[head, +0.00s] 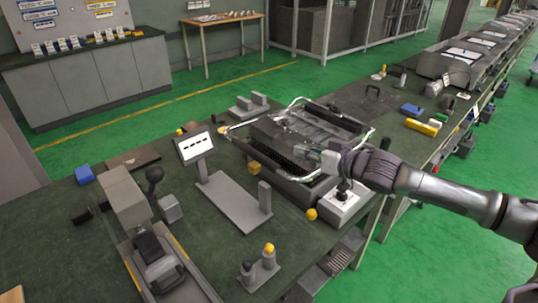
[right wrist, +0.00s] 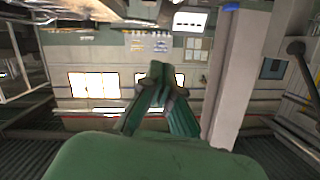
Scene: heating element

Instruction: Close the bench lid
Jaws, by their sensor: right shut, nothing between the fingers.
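The bench fixture (head: 328,119) is a dark grey, box-like unit with a bright bent-tube frame around it, on the green bench top. A grey panel (head: 283,138), which looks like the lid, lies across its middle; I cannot tell how far it is raised. A dark meshed interior shows on both sides of it. My right gripper (head: 318,156) reaches in from the right and is over the fixture's near right part, close to the tube. Whether it touches is unclear. In the right wrist view its fingers (right wrist: 158,92) are together and empty. My left gripper is out of view.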

